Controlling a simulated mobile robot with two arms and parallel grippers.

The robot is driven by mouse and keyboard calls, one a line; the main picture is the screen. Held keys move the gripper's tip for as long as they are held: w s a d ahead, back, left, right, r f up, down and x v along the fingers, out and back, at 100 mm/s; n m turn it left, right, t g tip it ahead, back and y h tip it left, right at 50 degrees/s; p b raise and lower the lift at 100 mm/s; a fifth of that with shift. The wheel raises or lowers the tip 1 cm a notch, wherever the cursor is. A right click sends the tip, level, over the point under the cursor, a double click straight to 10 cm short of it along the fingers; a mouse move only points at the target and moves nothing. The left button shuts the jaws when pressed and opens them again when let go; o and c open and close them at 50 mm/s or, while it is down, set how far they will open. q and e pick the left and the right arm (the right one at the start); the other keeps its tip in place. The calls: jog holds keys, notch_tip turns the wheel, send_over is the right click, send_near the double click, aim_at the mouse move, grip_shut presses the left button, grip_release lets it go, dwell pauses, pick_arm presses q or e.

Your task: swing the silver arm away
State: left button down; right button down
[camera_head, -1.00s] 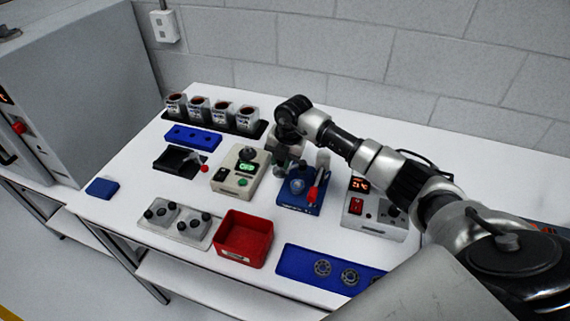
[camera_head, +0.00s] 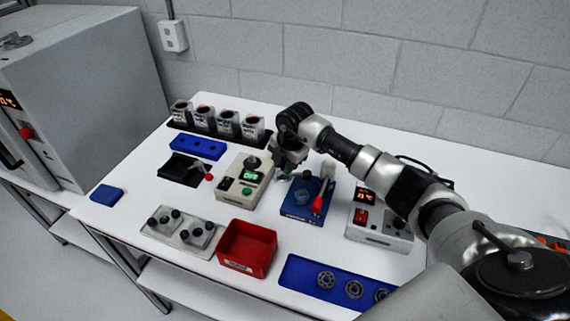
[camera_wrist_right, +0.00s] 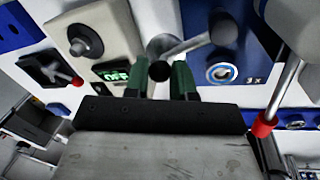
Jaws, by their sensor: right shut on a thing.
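The silver arm (camera_wrist_right: 187,45) shows in the right wrist view as a short metal bar running left from a dark round post (camera_wrist_right: 223,27) on the blue fixture (camera_wrist_right: 254,50). A black knob (camera_wrist_right: 160,71) is at its left end. My right gripper (camera_wrist_right: 159,75) has its green fingers on both sides of this knob and is shut on it. In the head view my right gripper (camera_head: 284,172) is at the left back edge of the blue fixture (camera_head: 297,210) and hides most of the silver arm. My left gripper is not in view.
A red-handled lever (camera_head: 318,205) stands at the fixture's right side. A beige box with a green display (camera_head: 238,184) is close on the left, and a grey power unit (camera_head: 377,227) on the right. A red bin (camera_head: 247,250) and blue tray (camera_head: 300,275) lie in front.

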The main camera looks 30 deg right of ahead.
aim_at(291, 177)
jog(key=shift+w+r, duration=0.1)
jog(key=shift+r, duration=0.05)
jog(key=c, duration=0.9)
grip_release()
jog(key=shift+c, duration=0.2)
notch_tip(291, 177, up, 10)
jog(key=s+b, duration=0.2)
jog(key=shift+d+r+b, duration=0.2)
jog(key=shift+d+b, duration=0.1)
jog(key=shift+d, duration=0.1)
